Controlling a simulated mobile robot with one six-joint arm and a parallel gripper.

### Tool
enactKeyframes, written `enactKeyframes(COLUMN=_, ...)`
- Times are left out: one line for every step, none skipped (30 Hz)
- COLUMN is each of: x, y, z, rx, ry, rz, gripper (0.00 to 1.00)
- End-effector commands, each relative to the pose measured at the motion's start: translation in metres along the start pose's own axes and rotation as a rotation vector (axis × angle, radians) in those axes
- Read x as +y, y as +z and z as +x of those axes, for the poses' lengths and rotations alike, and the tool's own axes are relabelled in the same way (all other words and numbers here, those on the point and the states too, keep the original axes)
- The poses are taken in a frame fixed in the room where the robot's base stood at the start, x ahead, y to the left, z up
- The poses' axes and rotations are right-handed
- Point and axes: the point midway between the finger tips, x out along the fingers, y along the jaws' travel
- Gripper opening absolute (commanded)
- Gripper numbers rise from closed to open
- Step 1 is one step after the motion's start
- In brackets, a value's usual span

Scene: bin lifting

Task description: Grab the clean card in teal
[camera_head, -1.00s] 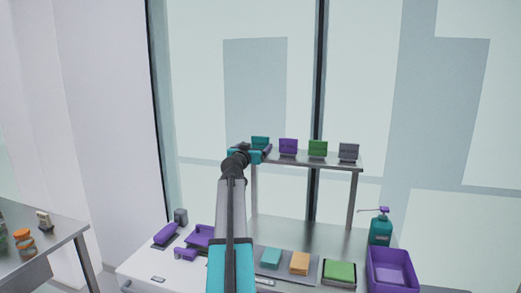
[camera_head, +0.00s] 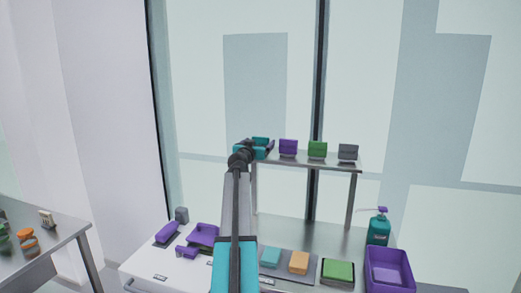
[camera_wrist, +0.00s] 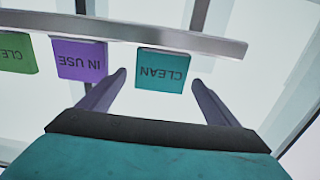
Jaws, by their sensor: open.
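The teal card (camera_head: 261,140) stands at the left end of the raised metal shelf. In the wrist view the teal card (camera_wrist: 163,70) reads "CLEAN" upside down. My gripper (camera_wrist: 159,80) is open, with one finger on each side of the teal card and a visible gap at both sides. In the head view my gripper (camera_head: 258,151) is at the shelf's left end, in front of the teal card and partly covering it. I cannot tell from these views how deep the card sits between the fingers.
A purple "IN USE" card (camera_wrist: 80,60) is close beside the left finger. A green card (camera_head: 317,149) and a grey card (camera_head: 348,152) stand farther right on the shelf (camera_head: 330,166). Below are a purple bin (camera_head: 389,270), a teal bottle (camera_head: 379,231) and sponges.

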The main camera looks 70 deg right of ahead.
Motion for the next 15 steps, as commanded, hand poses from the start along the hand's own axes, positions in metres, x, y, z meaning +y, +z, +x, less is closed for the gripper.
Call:
enactKeyframes(x=0.0001, y=-0.0001, z=-0.0001, rx=0.0, ry=0.0, rz=0.0, gripper=0.84)
enactKeyframes(x=0.0001, y=-0.0001, z=-0.0001, rx=0.0, ry=0.0, rz=0.0, gripper=0.84)
enactKeyframes(x=0.0001, y=-0.0002, z=-0.0001, rx=0.0, ry=0.0, rz=0.0, gripper=0.84)
enactKeyframes(x=0.0001, y=-0.0002, z=-0.0001, rx=0.0, ry=0.0, rz=0.0, gripper=0.84)
enactKeyframes(x=0.0001, y=-0.0002, z=-0.0001, rx=0.0, ry=0.0, rz=0.0, gripper=0.84)
enactKeyframes(x=0.0002, y=-0.0002, z=-0.0001, rx=0.0, ry=0.0, rz=0.0, gripper=0.84)
enactKeyframes(x=0.0002, y=-0.0003, z=-0.0001, rx=0.0, ry=0.0, rz=0.0, gripper=0.84)
enactKeyframes(x=0.0002, y=-0.0003, z=-0.0001, rx=0.0, ry=0.0, rz=0.0, gripper=0.84)
enactKeyframes(x=0.0003, y=-0.0003, z=-0.0001, rx=0.0, ry=0.0, rz=0.0, gripper=0.84)
enactKeyframes(x=0.0003, y=-0.0003, z=-0.0001, rx=0.0, ry=0.0, rz=0.0, gripper=0.79)
enactKeyframes(x=0.0003, y=-0.0003, z=-0.0001, rx=0.0, ry=0.0, rz=0.0, gripper=0.74)
enactKeyframes(x=0.0003, y=-0.0003, z=-0.0001, rx=0.0, ry=0.0, rz=0.0, gripper=0.68)
enactKeyframes(x=0.0003, y=-0.0003, z=-0.0001, rx=0.0, ry=0.0, rz=0.0, gripper=0.62)
enactKeyframes(x=0.0004, y=-0.0003, z=-0.0001, rx=0.0, ry=0.0, rz=0.0, gripper=0.57)
enactKeyframes(x=0.0004, y=-0.0003, z=-0.0001, rx=0.0, ry=0.0, rz=0.0, gripper=0.51)
